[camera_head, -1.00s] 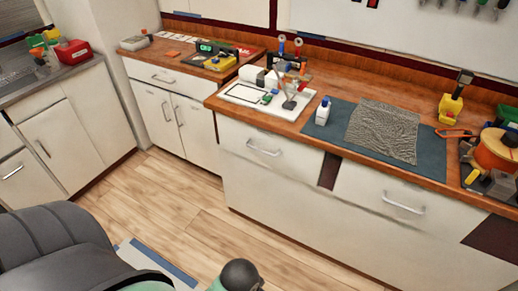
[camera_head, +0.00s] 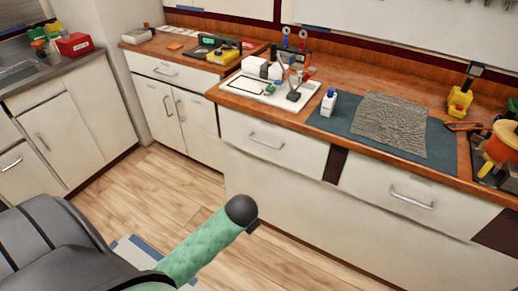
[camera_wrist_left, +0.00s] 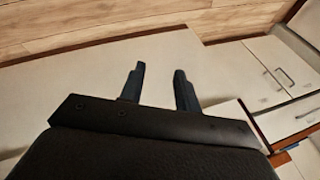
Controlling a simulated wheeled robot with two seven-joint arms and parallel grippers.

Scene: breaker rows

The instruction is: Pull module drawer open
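The workbench has two white drawers with metal handles: a left drawer (camera_head: 288,139) and a right drawer (camera_head: 440,189). Both look closed. No label shows which is the module drawer. My left arm comes in from the lower left in the head view, its dark end in front of the bench's lower white panel, below and left of the left drawer and apart from its handle (camera_head: 266,142). In the left wrist view my left gripper (camera_wrist_left: 159,72) has its two dark fingers apart, with nothing between them. My right gripper is out of view.
A blue mat (camera_head: 341,122) with a grey textured cloth (camera_head: 387,125) and a white bottle (camera_head: 328,102) lies on the benchtop. A white tray (camera_head: 240,88) holds small tools. A lower cabinet (camera_head: 190,125) stands to the left.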

